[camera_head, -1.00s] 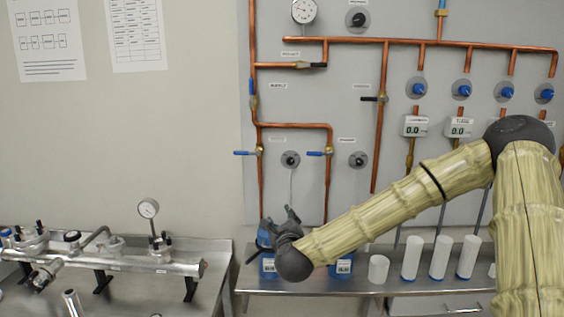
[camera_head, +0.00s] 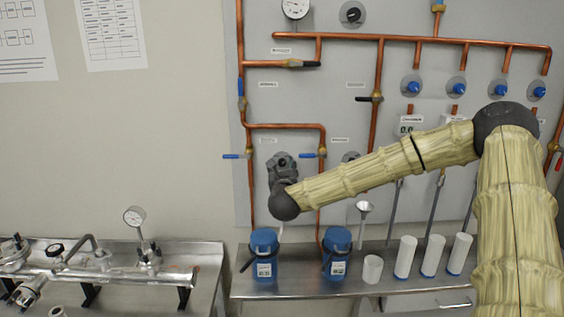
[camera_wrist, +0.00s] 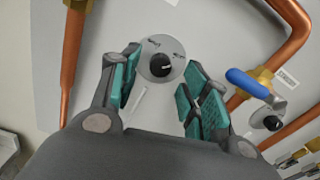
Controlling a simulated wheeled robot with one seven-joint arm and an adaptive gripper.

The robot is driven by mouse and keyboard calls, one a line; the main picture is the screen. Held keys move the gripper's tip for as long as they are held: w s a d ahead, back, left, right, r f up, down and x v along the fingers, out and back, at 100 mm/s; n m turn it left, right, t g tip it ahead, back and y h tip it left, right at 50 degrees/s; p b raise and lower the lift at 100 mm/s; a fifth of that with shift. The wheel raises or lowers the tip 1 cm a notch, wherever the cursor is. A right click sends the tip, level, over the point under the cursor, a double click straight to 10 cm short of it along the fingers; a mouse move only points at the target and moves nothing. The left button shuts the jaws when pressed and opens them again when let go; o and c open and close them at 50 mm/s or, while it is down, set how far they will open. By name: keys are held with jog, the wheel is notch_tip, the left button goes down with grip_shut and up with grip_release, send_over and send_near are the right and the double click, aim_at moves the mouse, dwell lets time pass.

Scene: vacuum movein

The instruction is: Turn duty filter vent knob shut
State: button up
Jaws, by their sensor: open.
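A small black knob (camera_wrist: 161,65) on a round grey plate sits on the grey wall panel, ahead of my gripper in the wrist view. My gripper (camera_wrist: 163,80) is open, with one teal-padded finger on each side of the knob's plate. The fingers appear apart from the knob. In the head view my gripper (camera_head: 283,167) is in front of the panel and hides this knob. A second black knob (camera_wrist: 272,122) is at the right in the wrist view, and its plate (camera_head: 350,157) is partly behind my arm in the head view. I cannot read the labels.
Copper pipes (camera_head: 320,126) and a blue-handled valve (camera_wrist: 248,84) are close to the right of my gripper. Blue canisters (camera_head: 264,255) and several white cylinders (camera_head: 405,257) stand on the metal bench below. A pipe assembly (camera_head: 120,272) lies on the left bench.

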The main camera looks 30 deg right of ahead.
aim_at(282, 163)
jog(key=shift+p+x, duration=0.35)
jog(key=shift+x, duration=1)
grip_shut()
